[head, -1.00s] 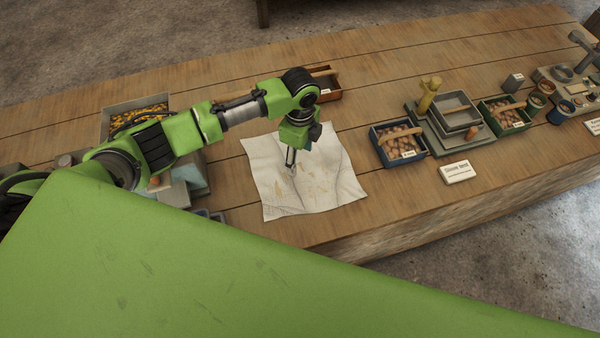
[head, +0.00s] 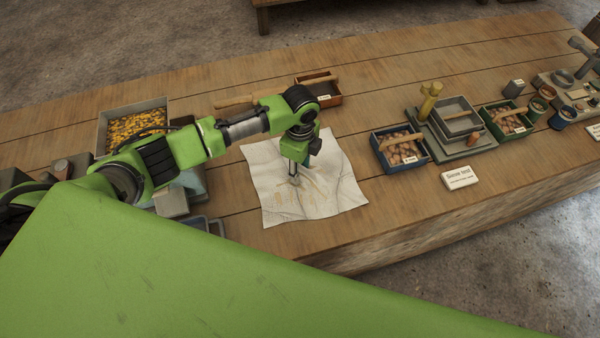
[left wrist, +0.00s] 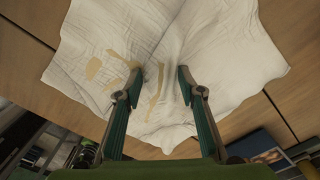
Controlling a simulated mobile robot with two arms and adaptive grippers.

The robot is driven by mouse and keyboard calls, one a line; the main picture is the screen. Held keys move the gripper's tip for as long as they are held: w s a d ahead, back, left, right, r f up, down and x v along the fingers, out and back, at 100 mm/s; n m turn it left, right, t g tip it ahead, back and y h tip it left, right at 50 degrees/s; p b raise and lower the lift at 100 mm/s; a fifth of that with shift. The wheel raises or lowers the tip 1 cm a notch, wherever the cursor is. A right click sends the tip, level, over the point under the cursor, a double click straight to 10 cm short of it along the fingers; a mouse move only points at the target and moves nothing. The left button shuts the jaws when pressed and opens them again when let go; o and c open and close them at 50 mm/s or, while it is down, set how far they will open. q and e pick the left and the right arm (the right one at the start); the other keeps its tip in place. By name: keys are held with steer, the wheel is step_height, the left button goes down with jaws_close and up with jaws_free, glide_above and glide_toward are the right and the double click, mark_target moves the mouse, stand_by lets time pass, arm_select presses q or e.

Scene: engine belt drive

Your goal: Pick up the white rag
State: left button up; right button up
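The white rag (head: 335,185) lies spread out and creased on the wooden bench, with yellowish-brown stains. It fills much of the left wrist view (left wrist: 225,50). My left gripper (head: 294,178) points down over the rag's middle. In the left wrist view its two fingers (left wrist: 159,79) are apart, with a fold of the rag running between them. I cannot tell whether the fingertips touch the cloth. My right gripper is not in view.
A grey bin of yellow-orange bits (head: 136,105) stands left of the rag, and a brown tray (head: 322,88) behind it. Bare wood surrounds most of the rag.

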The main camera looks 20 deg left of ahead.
arm_select(q)
steer(key=shift+f, duration=0.15)
jaws_close()
stand_by(0.9)
step_height(320, 180, up, 21)
steer(key=p, duration=1.6)
